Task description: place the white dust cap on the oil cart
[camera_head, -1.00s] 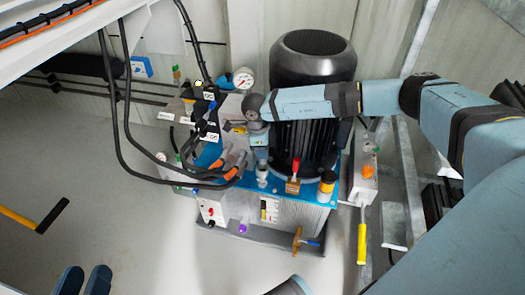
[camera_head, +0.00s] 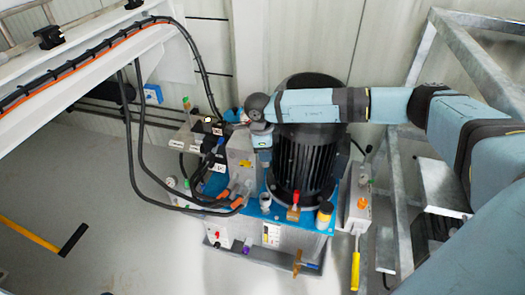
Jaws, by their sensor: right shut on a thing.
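My right arm reaches in from the right, across the front of the black motor. My right gripper (camera_head: 262,145) points down at the motor's left side, above a grey block on the blue-topped unit (camera_head: 280,215). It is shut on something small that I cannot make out. I cannot pick out the white dust cap for certain. A small pale fitting (camera_head: 265,200) stands on the blue top, apart from and below the gripper. Nothing in view is clearly marked as the oil cart. My left gripper is out of view.
The black motor (camera_head: 306,165) stands close to the right gripper. Black hoses with orange ends (camera_head: 237,208) loop in from the left. Metal framing (camera_head: 405,200) stands at right. The left floor is mostly clear.

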